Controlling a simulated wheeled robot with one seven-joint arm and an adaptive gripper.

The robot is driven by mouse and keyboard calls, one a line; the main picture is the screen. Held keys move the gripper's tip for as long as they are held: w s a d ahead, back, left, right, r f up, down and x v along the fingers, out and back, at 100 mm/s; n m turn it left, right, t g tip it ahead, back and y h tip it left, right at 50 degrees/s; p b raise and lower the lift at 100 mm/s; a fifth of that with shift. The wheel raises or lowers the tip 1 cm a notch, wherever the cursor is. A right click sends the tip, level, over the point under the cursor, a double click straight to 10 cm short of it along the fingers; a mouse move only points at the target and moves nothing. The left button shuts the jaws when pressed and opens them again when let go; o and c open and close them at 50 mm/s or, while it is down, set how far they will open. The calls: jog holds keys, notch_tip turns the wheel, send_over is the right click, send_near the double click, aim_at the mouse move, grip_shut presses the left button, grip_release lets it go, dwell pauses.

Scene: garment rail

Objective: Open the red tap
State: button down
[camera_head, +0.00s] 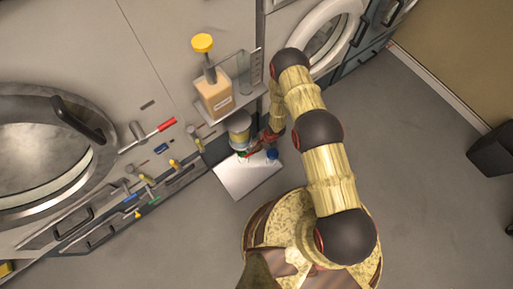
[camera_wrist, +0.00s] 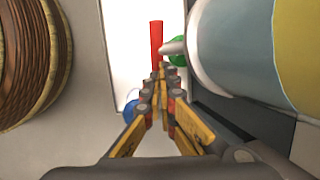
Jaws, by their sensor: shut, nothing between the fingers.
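A red bar-shaped handle (camera_wrist: 157,38) stands out against a white panel in the wrist view, straight ahead of my fingertips. My gripper (camera_wrist: 161,70) is shut and empty, with its tips at the near end of the red handle; I cannot tell whether they touch. A green knob (camera_wrist: 180,52) is to the right of the handle, partly hidden. A blue knob (camera_wrist: 131,111) is to the left, partly behind my fingers. In the head view my gripper (camera_head: 257,145) is small and dark beside the blue knob (camera_head: 272,153), above the white panel (camera_head: 247,180).
A pale blue and yellow cylinder (camera_wrist: 240,45) is close on the right in the wrist view. In the head view, a shelf (camera_head: 230,104) holds a pump bottle (camera_head: 215,98). Another red lever (camera_head: 160,129) is on the machine front at left.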

jog(key=shift+w+d+f+b, duration=0.1)
jog(key=shift+d+f+b, duration=0.05)
jog(key=shift+f+b, duration=1.65)
jog(key=shift+f, duration=0.1)
